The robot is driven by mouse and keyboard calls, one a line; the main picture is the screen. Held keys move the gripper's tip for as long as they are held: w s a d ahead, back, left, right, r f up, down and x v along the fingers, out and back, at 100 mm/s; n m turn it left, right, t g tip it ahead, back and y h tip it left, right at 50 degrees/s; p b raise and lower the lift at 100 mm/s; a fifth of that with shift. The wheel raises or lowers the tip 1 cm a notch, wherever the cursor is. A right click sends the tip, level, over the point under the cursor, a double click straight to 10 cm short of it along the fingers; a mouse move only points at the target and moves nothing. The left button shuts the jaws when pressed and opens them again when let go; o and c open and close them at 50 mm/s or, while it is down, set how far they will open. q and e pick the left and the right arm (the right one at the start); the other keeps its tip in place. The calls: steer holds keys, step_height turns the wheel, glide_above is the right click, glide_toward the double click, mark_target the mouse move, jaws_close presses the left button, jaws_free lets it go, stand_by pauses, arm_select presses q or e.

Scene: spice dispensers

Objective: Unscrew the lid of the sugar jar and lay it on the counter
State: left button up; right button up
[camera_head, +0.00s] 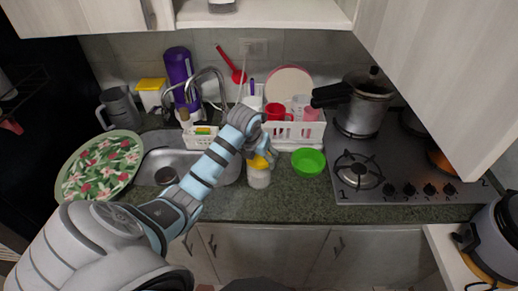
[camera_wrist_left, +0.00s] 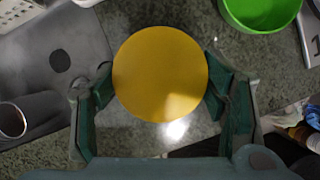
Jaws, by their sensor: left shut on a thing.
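The sugar jar (camera_head: 259,179) stands upright on the dark counter, to the right of the sink. Its body is pale and its lid (camera_wrist_left: 160,73) is a flat yellow disc. In the head view the lid (camera_head: 262,161) is partly hidden by my gripper. My left gripper (camera_head: 266,156) is above the jar, shut on the lid. In the left wrist view the two green fingers (camera_wrist_left: 160,90) touch the lid's left and right sides. I cannot tell whether the lid is still seated on the jar. My right gripper is not in view.
A green bowl (camera_head: 308,161) stands just right of the jar. A white dish rack (camera_head: 297,134) is behind it, the sink (camera_head: 163,157) to the left, and the stove (camera_head: 400,180) to the right. Bare counter (camera_head: 290,198) lies in front of the bowl.

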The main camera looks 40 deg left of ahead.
arm_select(q)
steer(key=o, duration=1)
